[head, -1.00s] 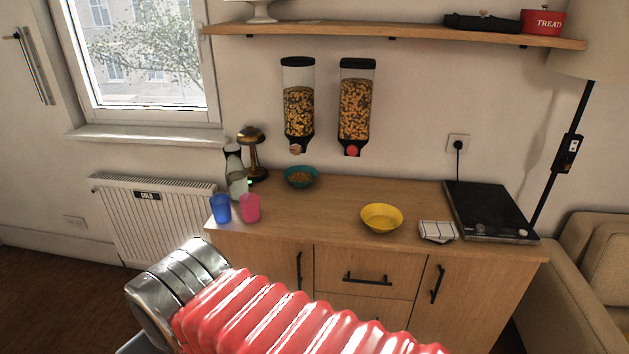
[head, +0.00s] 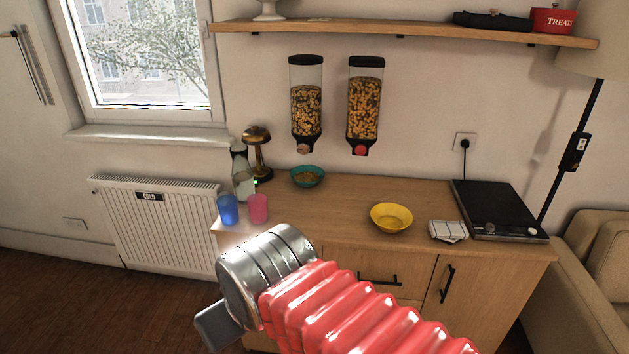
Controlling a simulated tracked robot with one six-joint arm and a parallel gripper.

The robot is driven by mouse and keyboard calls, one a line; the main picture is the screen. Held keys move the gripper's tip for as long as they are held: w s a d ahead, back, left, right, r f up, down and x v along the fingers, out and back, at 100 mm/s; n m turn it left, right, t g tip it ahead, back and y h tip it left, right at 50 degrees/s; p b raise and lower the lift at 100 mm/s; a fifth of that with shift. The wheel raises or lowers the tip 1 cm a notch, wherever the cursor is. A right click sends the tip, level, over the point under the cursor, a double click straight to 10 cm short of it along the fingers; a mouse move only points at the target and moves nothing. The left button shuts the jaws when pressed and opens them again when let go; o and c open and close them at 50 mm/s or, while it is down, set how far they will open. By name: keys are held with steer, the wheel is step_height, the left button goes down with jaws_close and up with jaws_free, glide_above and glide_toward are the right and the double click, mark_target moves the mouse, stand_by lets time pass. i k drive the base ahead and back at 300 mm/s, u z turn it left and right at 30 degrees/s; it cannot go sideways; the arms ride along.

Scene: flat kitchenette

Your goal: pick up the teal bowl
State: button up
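The teal bowl (head: 308,185) stands upright at the back of the wooden counter in the head view, below the left cereal dispenser. It has brown food pieces in it. My arm's red ribbed sleeve and metal end cover the lower middle of the picture, in front of the counter. A grey flat part of my gripper (head: 220,327) shows at the lower left of the metal end, well apart from the bowl. Its fingertips cannot be made out, and I see nothing held.
A yellow bowl (head: 391,220), a folded cloth (head: 448,230) and a black hob (head: 499,209) are on the counter's right. A blue cup (head: 228,210), pink cup (head: 257,209), bottle (head: 243,180) and gold lamp (head: 258,150) stand left. Two dispensers (head: 306,105) (head: 365,108) hang above.

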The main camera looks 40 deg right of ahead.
mark_target(304, 168)
steer(key=u, duration=0.05)
steer(key=i, duration=1)
steer(key=z, duration=0.05)
